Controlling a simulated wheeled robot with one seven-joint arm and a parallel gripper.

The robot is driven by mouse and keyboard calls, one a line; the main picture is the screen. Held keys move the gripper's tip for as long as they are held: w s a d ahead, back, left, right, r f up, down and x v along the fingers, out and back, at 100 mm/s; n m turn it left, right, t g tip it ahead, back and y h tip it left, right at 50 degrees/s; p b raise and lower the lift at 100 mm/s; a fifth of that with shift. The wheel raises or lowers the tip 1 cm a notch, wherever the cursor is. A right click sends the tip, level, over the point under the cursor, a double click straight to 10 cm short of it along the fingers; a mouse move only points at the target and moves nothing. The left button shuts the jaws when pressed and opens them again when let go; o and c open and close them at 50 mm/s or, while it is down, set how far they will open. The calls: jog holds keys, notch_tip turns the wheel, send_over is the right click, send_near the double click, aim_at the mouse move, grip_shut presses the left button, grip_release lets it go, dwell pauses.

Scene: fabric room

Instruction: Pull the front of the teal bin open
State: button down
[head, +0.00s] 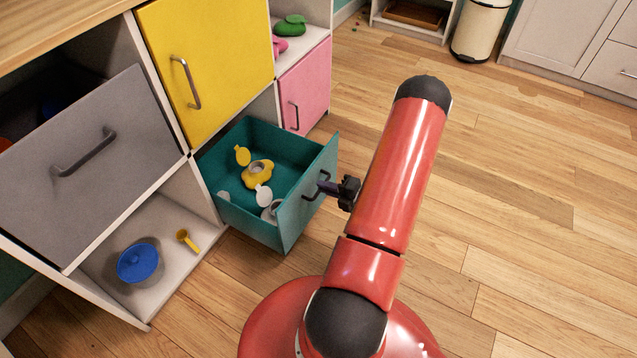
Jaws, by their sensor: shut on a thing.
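The teal bin (283,236) is a drawer low in the cabinet, below the yellow door, and it stands pulled well out. Its front (311,198) faces right and carries a dark handle (309,197). My gripper (328,184) is at the handle and shut on it; the fingertips are small and partly hidden in this view. Inside the bin lie a yellow pot-like toy (258,173) with a yellow lid (242,156), and some whitish pieces (264,195).
A grey drawer (110,190) at left is partly open. The yellow door (215,60) and pink door (308,85) are shut. The wooden floor at right is clear.

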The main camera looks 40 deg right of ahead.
jog(key=shift+s, duration=0.1)
jog(key=c, duration=1.5)
grip_release()
jog(key=shift+d, duration=0.1)
jog(key=v, duration=0.7)
jog(key=shift+s+p, duration=0.3)
jog(key=shift+s, duration=0.1)
